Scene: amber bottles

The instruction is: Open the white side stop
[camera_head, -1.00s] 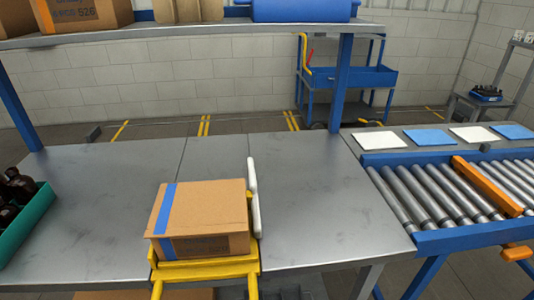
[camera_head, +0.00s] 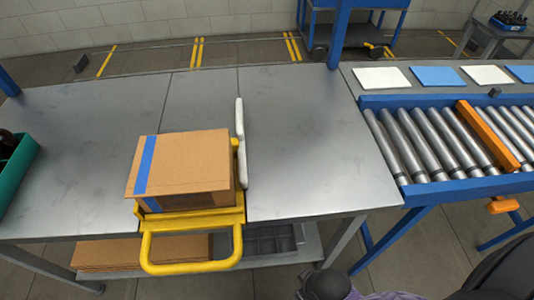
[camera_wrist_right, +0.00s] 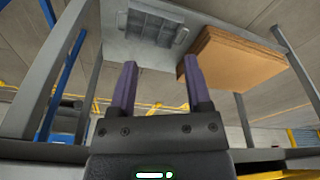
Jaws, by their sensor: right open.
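The white side stop (camera_head: 241,146) is a thin upright white bar along the right side of a cardboard box (camera_head: 182,165) with a blue tape stripe. The box sits in a yellow frame (camera_head: 190,222) with a handle at the table's front edge. In the right wrist view my right gripper (camera_wrist_right: 155,88) is open and empty, with two dark purple fingers spread apart. The side stop is not in the wrist view. My left gripper is not in view.
Flat cardboard (camera_head: 145,252) and a grey tray (camera_head: 270,240) lie on the shelf under the metal table (camera_head: 300,150). A green crate of bottles (camera_head: 18,170) is at the left, a roller conveyor (camera_head: 440,150) at the right. The table right of the stop is clear.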

